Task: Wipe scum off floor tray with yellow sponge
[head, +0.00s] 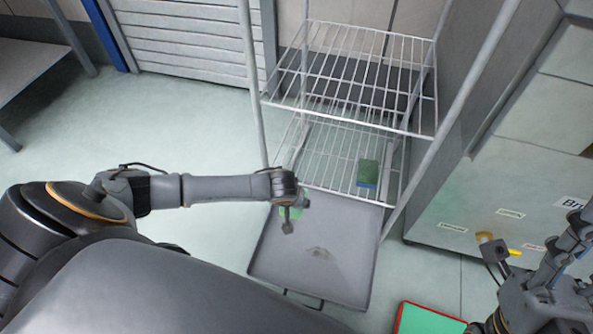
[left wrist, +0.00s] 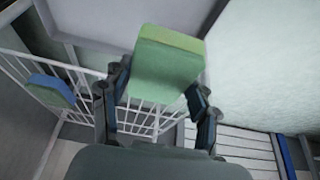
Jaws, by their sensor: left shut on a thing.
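My left gripper (head: 290,212) is shut on a green sponge (head: 291,213), above the upper left part of the grey floor tray (head: 345,225). In the left wrist view the sponge (left wrist: 167,65) is a block with a yellowish-green face and a lighter green face, held between the two fingers (left wrist: 160,95).
A wire rack (head: 350,75) stands behind the tray. A second sponge (head: 368,172), green and blue, lies on its lower shelf. A red-rimmed green tray (head: 425,318) lies at the bottom right. A grey cabinet (head: 450,215) stands at right. Floor left of the rack is clear.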

